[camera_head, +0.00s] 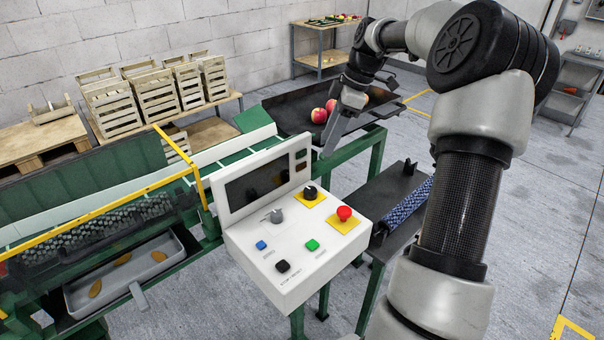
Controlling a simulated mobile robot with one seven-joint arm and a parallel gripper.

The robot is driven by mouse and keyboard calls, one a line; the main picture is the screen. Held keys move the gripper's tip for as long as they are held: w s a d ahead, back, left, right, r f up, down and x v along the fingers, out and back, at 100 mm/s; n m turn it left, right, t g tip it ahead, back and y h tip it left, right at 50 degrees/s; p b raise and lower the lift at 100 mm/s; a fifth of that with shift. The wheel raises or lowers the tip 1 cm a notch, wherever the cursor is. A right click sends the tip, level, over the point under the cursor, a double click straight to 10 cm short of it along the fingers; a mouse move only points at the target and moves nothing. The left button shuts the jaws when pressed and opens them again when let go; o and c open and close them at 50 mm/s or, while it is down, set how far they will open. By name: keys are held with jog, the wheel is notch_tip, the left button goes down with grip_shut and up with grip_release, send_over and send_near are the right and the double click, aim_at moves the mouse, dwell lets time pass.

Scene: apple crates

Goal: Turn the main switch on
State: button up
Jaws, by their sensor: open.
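The white control panel (262,262) stands in the middle of the view, with a dark screen (256,184) at its back. A black rotary knob (310,193) on a yellow plate sits at its upper right and looks like the main switch; its setting is too small to read. A grey selector knob (276,215) is to its left, and a red mushroom button (344,213) on a yellow plate is to its lower right. My gripper (336,138) is open, pointing down behind the panel, above and beyond the black knob and apart from it.
Red apples (319,115) lie on a dark tray (285,104) behind my gripper. A yellow rail (100,215) and conveyor stand left; wooden crates (150,104) stand behind.

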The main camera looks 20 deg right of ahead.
jog(key=d+f+y, duration=0.1)
jog(key=d, duration=0.2)
send_near(311, 189)
jog(key=x, duration=0.8)
jog(key=shift+a+p, duration=0.15)
jog(key=shift+p, duration=0.15)
jog(key=c, duration=1)
